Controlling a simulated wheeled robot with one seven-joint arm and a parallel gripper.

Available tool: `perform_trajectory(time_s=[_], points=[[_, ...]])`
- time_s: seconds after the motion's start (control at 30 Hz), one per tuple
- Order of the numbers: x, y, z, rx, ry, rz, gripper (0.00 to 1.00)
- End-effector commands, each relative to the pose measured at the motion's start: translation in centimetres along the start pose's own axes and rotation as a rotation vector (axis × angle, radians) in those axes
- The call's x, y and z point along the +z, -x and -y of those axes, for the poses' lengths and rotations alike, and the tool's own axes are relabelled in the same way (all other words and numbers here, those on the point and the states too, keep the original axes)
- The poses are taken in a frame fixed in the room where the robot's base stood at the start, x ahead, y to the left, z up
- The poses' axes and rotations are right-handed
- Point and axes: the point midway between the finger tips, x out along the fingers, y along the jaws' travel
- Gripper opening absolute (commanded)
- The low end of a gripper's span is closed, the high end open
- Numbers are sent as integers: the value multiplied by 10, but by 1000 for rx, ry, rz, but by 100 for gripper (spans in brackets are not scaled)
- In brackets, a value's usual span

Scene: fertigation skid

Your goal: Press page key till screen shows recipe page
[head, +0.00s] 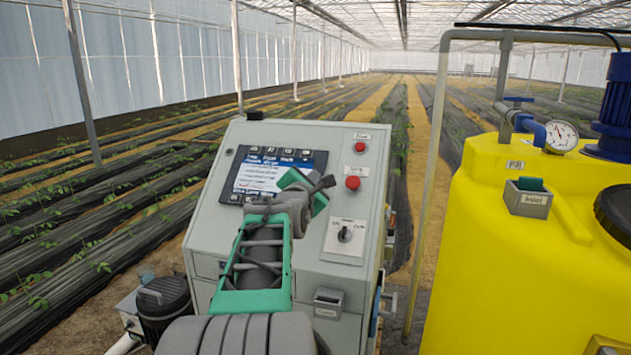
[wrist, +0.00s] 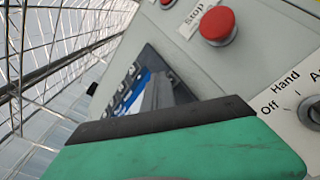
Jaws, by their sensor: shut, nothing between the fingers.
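The control panel's screen (head: 262,176) is lit, with a blue header and pale lines of text too small to read. My gripper covers its right part. A row of small dark keys (head: 270,150) runs along the screen's top edge; their labels are not legible. In the wrist view the keys (wrist: 118,97) run along the screen's left side. My gripper (wrist: 158,92) is shut and empty, its grey fingers in front of the screen (wrist: 143,80). I cannot tell whether the fingertips touch anything.
A red stop button (head: 352,182) sits right of the screen, with another red button (head: 361,146) above it. A selector knob (head: 345,235) marked Hand and Off is below. A yellow tank (head: 480,230) with a gauge (head: 562,136) stands close on the right.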

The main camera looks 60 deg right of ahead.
Motion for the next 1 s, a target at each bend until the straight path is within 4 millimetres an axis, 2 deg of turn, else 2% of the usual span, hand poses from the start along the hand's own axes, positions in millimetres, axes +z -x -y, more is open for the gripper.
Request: perform_trajectory(time_s=[0.77,1.0], points=[[8,12,-8,0,0,-1,0],[19,27,-20,1,0,0,0]])
